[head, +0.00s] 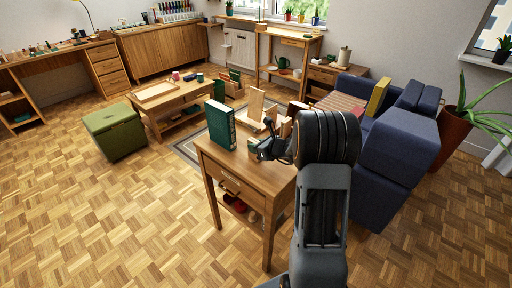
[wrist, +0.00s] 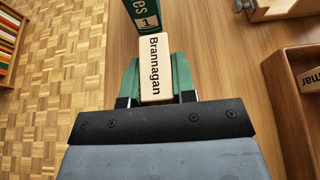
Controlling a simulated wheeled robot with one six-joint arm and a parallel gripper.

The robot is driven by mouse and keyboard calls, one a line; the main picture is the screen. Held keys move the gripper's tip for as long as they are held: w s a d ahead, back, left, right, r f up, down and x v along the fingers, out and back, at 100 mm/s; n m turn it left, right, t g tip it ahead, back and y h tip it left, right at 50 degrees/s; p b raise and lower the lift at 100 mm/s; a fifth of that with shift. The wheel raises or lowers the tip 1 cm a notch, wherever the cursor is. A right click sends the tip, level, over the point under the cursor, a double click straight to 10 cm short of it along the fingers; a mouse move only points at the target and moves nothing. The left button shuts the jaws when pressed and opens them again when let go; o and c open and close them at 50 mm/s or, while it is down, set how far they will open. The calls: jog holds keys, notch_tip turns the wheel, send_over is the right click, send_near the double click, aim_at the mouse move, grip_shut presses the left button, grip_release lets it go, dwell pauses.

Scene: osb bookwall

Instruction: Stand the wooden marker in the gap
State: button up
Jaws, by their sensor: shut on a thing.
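In the wrist view my gripper (wrist: 157,80) is shut on the wooden marker (wrist: 155,68), a pale block lettered "Brannagan". The marker lies between the two green fingers, above the table top. A dark green book (wrist: 145,14) with a "1" on its spine is just beyond the marker; whether they touch I cannot tell. In the head view my gripper (head: 268,150) is over the small wooden table (head: 240,166). The green book (head: 221,124) stands upright to its left. The marker is not clear in the head view, and I cannot make out the gap.
An open wooden tray (wrist: 283,108) with another lettered block (wrist: 309,79) lies to the right in the wrist view. An upright wooden board (head: 256,105) stands at the table's back.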

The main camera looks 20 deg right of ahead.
jog(key=o, duration=0.9)
jog(key=shift+o, duration=0.2)
